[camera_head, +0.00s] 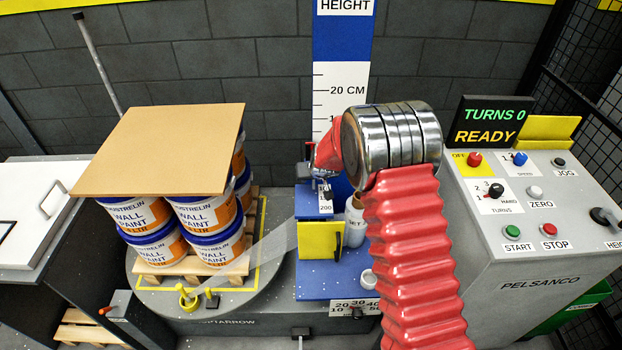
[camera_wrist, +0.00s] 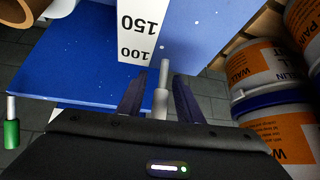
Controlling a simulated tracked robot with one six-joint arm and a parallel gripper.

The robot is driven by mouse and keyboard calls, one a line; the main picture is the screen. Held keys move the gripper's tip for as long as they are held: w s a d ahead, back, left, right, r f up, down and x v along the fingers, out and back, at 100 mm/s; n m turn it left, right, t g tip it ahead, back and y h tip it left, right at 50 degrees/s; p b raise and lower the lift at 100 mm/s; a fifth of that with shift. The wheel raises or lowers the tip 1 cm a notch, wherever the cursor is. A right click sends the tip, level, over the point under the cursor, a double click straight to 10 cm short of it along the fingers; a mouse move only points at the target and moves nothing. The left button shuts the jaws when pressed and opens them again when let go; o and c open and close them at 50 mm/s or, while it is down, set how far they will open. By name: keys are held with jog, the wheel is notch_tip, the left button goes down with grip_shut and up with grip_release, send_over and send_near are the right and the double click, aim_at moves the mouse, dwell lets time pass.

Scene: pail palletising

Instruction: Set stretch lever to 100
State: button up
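In the wrist view the stretch lever (camera_wrist: 162,95) is a pale grey rod with a thicker lower part. It stands beside a white scale (camera_wrist: 133,38) whose upside-down marks read 100 and 150. The lever's tip is roughly level with the 100 mark, but I cannot tell its exact reading. My gripper (camera_wrist: 158,92) has its two dark fingers apart, one on each side of the lever, with gaps visible. In the head view my gripper (camera_head: 323,185) is small and partly hidden by my arm, near a white label reading 200 (camera_head: 326,206) on the blue column.
Paint pails (camera_head: 205,212) under a brown sheet (camera_head: 160,150) stand on a pallet on the turntable at left. A yellow box (camera_head: 319,240) sits on the blue column below the label. A grey control console (camera_head: 545,225) stands at right; its display (camera_head: 492,122) reads TURNS 0, READY.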

jog(key=v, duration=1.3)
jog(key=shift+s+d+r, duration=0.1)
jog(key=shift+s, duration=0.05)
jog(key=shift+c, duration=0.4)
jog(key=shift+r, duration=0.1)
jog(key=shift+c, duration=0.7)
jog(key=shift+s+d+r, duration=0.1)
jog(key=shift+s+r, duration=0.1)
jog(key=shift+r, duration=0.1)
jog(key=shift+c, duration=0.8)
jog(key=v, duration=0.4)
jog(key=d+v, duration=0.1)
jog(key=v, duration=0.3)
jog(key=d+v, duration=0.1)
jog(key=v, duration=0.3)
jog(key=shift+s+d+f, duration=0.15)
jog(key=shift+s+d, duration=0.15)
jog(key=shift+s, duration=0.1)
grip_shut()
jog(key=s+d+r, duration=0.3)
jog(key=s, duration=0.7)
jog(key=s+d+r+m+h, duration=0.1)
jog(key=s+d+r, duration=0.2)
jog(key=s, duration=0.7)
jog(key=s+d+r+m+g, duration=0.1)
jog(key=s+d+r, duration=0.2)
jog(key=s, duration=0.7)
jog(key=shift+d+h, duration=0.4)
jog(key=shift+d, duration=0.25)
